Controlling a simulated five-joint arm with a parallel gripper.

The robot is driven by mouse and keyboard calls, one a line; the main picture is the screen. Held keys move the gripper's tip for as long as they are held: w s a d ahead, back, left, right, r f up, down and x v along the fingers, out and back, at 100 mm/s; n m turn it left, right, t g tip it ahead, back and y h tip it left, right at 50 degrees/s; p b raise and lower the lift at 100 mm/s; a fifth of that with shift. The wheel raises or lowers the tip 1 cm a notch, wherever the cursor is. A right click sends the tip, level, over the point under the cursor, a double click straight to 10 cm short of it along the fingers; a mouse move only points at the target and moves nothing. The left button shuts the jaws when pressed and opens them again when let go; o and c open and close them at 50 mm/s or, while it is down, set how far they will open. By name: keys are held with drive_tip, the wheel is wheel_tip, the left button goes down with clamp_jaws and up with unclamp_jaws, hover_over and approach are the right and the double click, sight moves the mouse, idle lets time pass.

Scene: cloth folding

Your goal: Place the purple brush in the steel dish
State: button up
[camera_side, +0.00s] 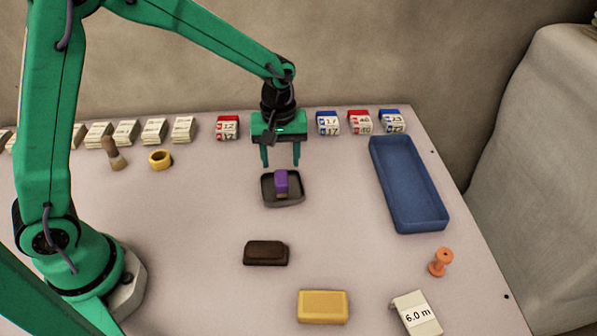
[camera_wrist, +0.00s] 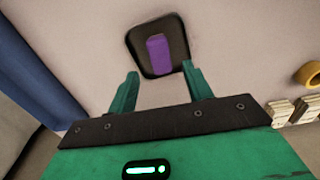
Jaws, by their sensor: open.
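The wrist view also shows the brush (camera_wrist: 158,52) within the dark dish (camera_wrist: 137,41). My gripper (camera_side: 280,164) is open and empty, above and just behind the dish, with its two fingers pointing down. In the wrist view my gripper (camera_wrist: 161,78) has its fingers spread apart, with nothing between them, and the dish lies beyond the fingertips.
A long blue tray (camera_side: 440,217) stands at the right. A dark brown block (camera_side: 266,253), a yellow block (camera_side: 323,307), an orange spool (camera_side: 440,262) and a white box (camera_side: 416,314) lie in front. Several small boxes line the back edge, near a yellow ring (camera_side: 160,160).

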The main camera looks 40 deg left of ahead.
sight(280, 177)
wheel_tip(280, 177, up, 5)
drive_tip(key=shift+f, duration=0.1)
idle(0.7)
drive_tip(key=s+a+r+m+t, duration=0.2)
drive_tip(key=s+r+m, duration=0.1)
drive_tip(key=s, duration=0.3)
drive_tip(key=s+a+r+m+t, duration=0.1)
drive_tip(key=s+a+r+m, duration=0.2)
drive_tip(key=s, duration=0.4)
drive_tip(key=s+a+r+m+t, duration=0.2)
drive_tip(key=s+a+r+m, duration=0.1)
drive_tip(key=s+r, duration=0.2)
drive_tip(key=shift+s+a+r+t, duration=0.25)
drive_tip(key=shift+s+r+t, duration=0.05)
drive_tip(key=shift+s, duration=0.7)
